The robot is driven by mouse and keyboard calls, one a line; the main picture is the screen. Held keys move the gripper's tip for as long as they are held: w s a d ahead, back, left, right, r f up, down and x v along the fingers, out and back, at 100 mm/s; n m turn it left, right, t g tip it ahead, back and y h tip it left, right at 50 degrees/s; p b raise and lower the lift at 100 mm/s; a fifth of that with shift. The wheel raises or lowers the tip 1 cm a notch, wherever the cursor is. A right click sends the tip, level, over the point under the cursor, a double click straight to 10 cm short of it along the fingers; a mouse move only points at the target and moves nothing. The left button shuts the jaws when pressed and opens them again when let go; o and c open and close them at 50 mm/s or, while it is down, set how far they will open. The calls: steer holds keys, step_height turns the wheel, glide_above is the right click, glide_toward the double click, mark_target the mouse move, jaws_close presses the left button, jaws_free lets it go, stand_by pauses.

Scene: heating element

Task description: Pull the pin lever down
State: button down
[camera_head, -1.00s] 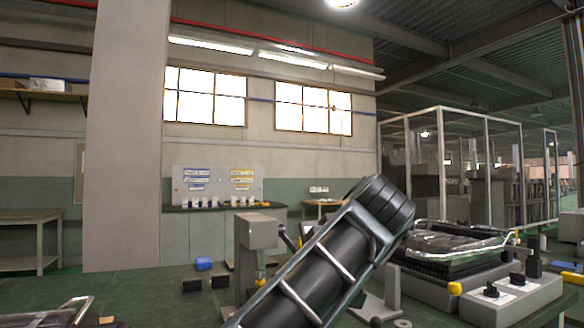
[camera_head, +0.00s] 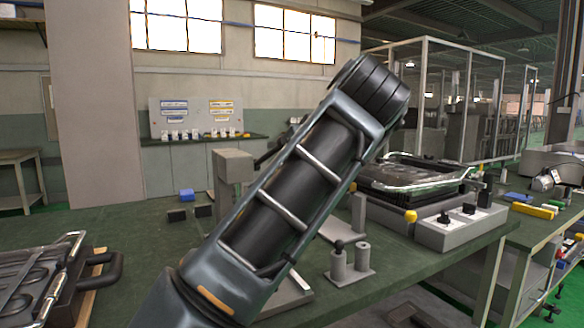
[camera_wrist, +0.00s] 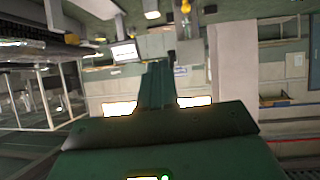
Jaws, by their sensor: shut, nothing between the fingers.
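A grey press-like stand (camera_head: 233,168) stands on the green bench in the head view. A dark lever-like bar (camera_head: 268,157) shows beside its head, partly hidden by my arm; I cannot tell for sure that it is the pin lever. In the wrist view, my gripper (camera_wrist: 157,72) is shut and empty, its fingers together. The wrist picture is upside down, and a yellow-tipped part (camera_wrist: 185,7) shows at its top edge, apart from the fingers. In the head view my gripper is hidden behind my arm.
A grey fixture with a clear-covered black tray (camera_head: 415,175) and a yellow knob (camera_head: 410,216) stands at right. A grey control box (camera_head: 460,228) is beside it. Small grey posts (camera_head: 350,262) stand near the bench's front edge. A black-handled tray (camera_head: 40,285) lies at left.

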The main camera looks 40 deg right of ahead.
steer(key=v, duration=0.3)
steer(key=shift+s+d, duration=0.15)
steer(key=shift+s, duration=0.2)
steer(key=shift+d, duration=0.1)
stand_by(0.7)
steer(key=s+a+f+n+t+y+p, duration=0.1)
steer(key=s+a+f+n+t+p, duration=0.35)
steer(key=f, duration=0.45)
steer(key=s+a+f+n+t+p, duration=0.1)
steer(key=s+a+f+n+p, duration=0.3)
steer(key=s+f, duration=0.5)
steer(key=s+a+f+m+y+p, duration=0.1)
steer(key=s+a, duration=0.3)
steer(key=s, duration=0.6)
steer(key=s+a+f+m+g+y+p, duration=0.1)
steer(key=s+a+m+y+p, duration=0.1)
steer(key=s, duration=0.9)
steer(key=a+m, duration=0.1)
steer(key=a, duration=0.1)
steer(key=shift+s+a+f+y, duration=0.25)
steer(key=shift+a+y, duration=0.05)
steer(key=shift+a, duration=0.05)
